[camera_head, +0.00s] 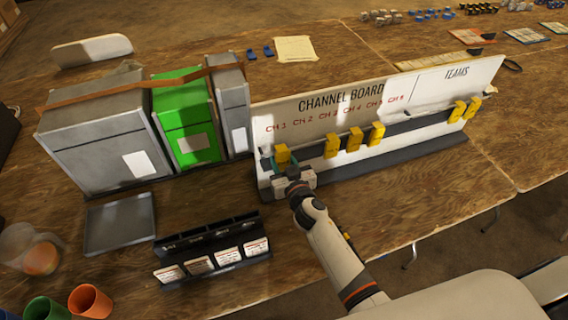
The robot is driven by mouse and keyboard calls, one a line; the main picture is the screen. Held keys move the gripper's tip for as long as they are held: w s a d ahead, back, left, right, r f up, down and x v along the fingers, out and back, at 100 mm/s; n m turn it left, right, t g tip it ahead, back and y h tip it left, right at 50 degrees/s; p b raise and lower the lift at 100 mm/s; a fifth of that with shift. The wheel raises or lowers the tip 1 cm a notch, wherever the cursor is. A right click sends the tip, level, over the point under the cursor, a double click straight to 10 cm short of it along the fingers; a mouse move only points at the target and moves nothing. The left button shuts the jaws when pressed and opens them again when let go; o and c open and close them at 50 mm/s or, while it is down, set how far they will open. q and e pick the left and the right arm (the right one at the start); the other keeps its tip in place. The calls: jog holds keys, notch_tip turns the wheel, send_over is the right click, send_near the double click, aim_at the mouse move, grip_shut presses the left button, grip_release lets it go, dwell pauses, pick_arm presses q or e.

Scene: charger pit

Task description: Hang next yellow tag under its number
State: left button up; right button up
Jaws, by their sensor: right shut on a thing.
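The white channel board (431,91) stands upright on the table, with red labels CH 1 to CH 6 above a dark rail. My right gripper (284,164) is at the board's left end, shut on a yellow tag (281,154) roughly below CH 1. Whether this tag touches the rail cannot be told. Three yellow tags, at left (331,146), middle (354,139) and right (376,134), hang on the rail to the right, past a gap. Two more yellow tags (457,111) (473,107) hang under TEAMS. My left gripper is out of view.
Grey and green cases (187,121) stand close to the board's left. A black card rack (211,254) and a grey tray (120,223) are in front. Orange and green cups (90,301) stand at lower left. The table right of my arm is clear.

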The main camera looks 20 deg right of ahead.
jog(key=shift+f, duration=0.15)
jog(key=o, duration=1)
